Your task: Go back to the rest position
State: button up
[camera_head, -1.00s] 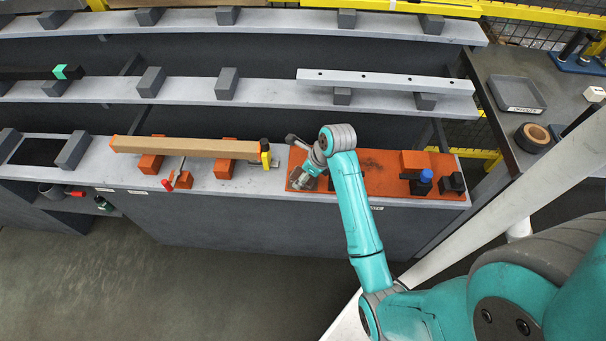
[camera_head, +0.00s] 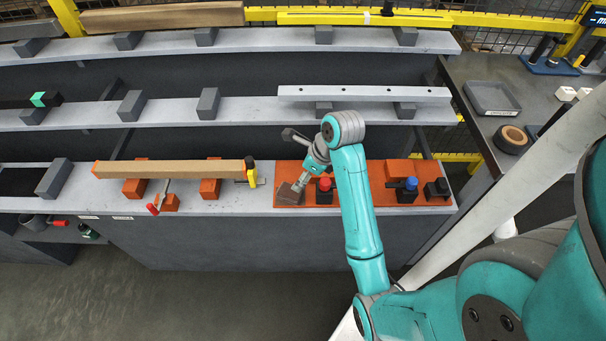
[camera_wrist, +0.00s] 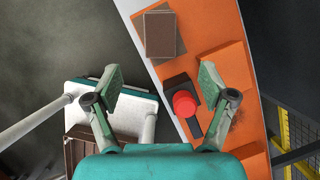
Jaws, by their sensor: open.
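My gripper (camera_wrist: 160,82) is open and empty in the wrist view, its two fingertips wide apart with nothing between them. In the head view my gripper (camera_head: 301,181) is small and partly hidden by my arm, above the left part of the orange mat (camera_head: 348,196). A brown-grey block (camera_head: 289,196) lies on the mat's left end, close to the gripper in that view; it also shows in the wrist view (camera_wrist: 162,36). A red button on a black base (camera_head: 325,185) stands just right of it and is also in the wrist view (camera_wrist: 184,103).
A long wooden beam (camera_head: 165,169) with a yellow clamp lies on orange blocks left of the mat. A blue-topped black piece (camera_head: 407,189) stands at the mat's right. A pale drilled bar (camera_head: 365,93) lies on the shelf above. Floor in front is clear.

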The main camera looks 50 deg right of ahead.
dwell(0.3)
jog(key=s+a+f+n+t+h, duration=0.1)
jog(key=s+a+f+n+t, duration=0.1)
jog(key=s+a+f+n, duration=0.45)
jog(key=s+a+f+n+t+h, duration=0.1)
jog(key=s+a+f+n+t, duration=0.25)
jog(key=a+n, duration=0.5)
jog(key=s+a+r+n+t, duration=0.2)
jog(key=s+a+r+n, duration=0.2)
jog(key=s+r+n, duration=0.3)
jog(key=s+a+r+n+t, duration=0.3)
jog(key=s+r+n, duration=0.5)
jog(key=s+n, duration=0.2)
jog(key=shift+s+a+n+y, duration=0.4)
jog(key=shift+s, duration=0.05)
